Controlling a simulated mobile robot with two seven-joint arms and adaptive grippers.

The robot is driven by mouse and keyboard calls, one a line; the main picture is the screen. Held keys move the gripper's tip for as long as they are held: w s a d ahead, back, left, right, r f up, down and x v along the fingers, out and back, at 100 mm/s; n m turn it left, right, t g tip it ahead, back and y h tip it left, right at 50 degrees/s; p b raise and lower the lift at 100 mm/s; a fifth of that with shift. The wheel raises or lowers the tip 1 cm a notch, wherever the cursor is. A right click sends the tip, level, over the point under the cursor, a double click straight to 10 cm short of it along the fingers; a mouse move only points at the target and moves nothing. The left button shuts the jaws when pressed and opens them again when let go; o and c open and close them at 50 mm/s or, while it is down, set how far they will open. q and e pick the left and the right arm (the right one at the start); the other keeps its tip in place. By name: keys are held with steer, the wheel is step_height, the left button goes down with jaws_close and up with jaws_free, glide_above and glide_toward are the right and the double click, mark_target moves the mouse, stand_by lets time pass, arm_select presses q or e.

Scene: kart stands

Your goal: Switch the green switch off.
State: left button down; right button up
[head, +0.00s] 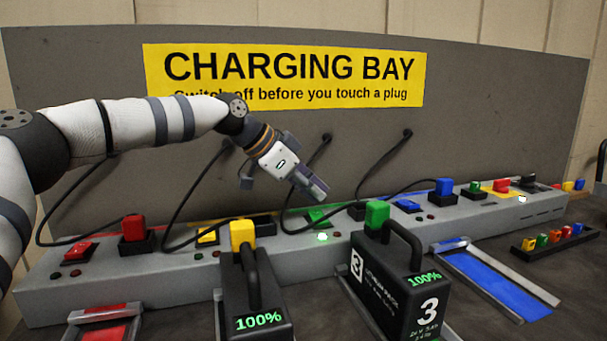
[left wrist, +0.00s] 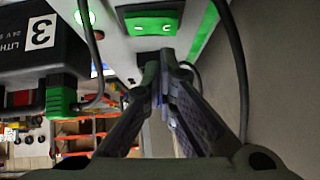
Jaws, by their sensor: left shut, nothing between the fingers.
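The green switch (head: 317,214) sits on the grey charging rail, right of its middle left section. In the left wrist view the green rocker (left wrist: 150,24) shows in a dark frame near the top. A green lamp (head: 322,237) glows in front of it. My left gripper (head: 316,190) is shut and empty, pointing down to the right just above and behind the switch. In the left wrist view its closed fingertips (left wrist: 163,62) appear apart from the rocker; the exact gap is hard to judge. My right gripper is not in view.
Battery 3 (head: 400,280) with a green plug (head: 377,214) stands in front. Another battery (head: 255,305) has a yellow plug (head: 242,235). Red (head: 80,251), yellow (head: 208,237) and blue (head: 407,205) switches share the rail. Black cables hang from the back panel (head: 480,120) near my left gripper.

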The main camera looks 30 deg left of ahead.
arm_select(q)
steer(key=shift+w+a+f, duration=0.1)
steer(key=shift+a+f, duration=0.05)
steer(key=shift+f, duration=0.85)
